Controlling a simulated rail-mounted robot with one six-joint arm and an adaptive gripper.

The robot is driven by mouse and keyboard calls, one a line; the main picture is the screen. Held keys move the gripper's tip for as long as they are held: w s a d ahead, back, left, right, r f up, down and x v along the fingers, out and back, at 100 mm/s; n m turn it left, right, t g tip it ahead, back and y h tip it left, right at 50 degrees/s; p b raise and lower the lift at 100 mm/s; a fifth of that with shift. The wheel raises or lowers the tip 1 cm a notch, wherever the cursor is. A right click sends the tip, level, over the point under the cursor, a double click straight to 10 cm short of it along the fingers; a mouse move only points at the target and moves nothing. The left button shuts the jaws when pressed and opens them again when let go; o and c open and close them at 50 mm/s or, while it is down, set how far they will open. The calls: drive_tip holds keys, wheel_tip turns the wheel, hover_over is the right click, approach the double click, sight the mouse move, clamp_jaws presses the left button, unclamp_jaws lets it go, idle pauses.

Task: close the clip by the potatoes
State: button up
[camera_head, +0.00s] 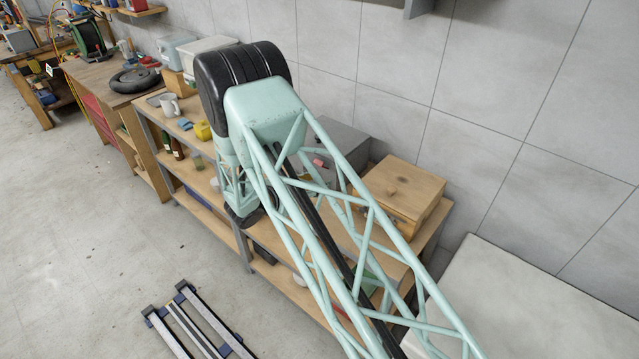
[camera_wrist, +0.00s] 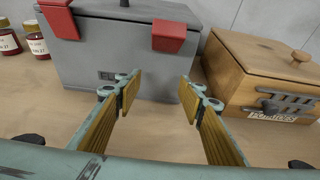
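A wooden box (camera_wrist: 262,70) with a knobbed lid stands at the right in the wrist view. Its front has a dark metal fitting (camera_wrist: 285,103) and a label (camera_wrist: 272,116) that seems to read potatoes. Beside it is a grey lidded box (camera_wrist: 125,65) with a red clip (camera_wrist: 176,36) on its right side, nearer the wooden box, and another red clip (camera_wrist: 58,20) on its left. I cannot tell how either clip is latched. My gripper (camera_wrist: 157,92) is open and empty, its fingers in front of the grey box, apart from both clips.
In the head view both boxes, the grey one (camera_head: 345,142) and the wooden one (camera_head: 408,188), stand on a wooden shelf unit against the wall. My arm hides part of them. Two labelled jars (camera_wrist: 36,40) stand left of the grey box.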

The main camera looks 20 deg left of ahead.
drive_tip(key=shift+w+d+f+t+h, duration=0.15)
drive_tip(key=shift+w+f+t+h, duration=0.15)
drive_tip(key=shift+t, duration=0.5)
drive_tip(key=shift+w+d+f+t+h, duration=0.15)
drive_tip(key=shift+w+f+t+h, duration=0.2)
drive_tip(key=shift+t, duration=0.55)
drive_tip(key=shift+r, duration=0.1)
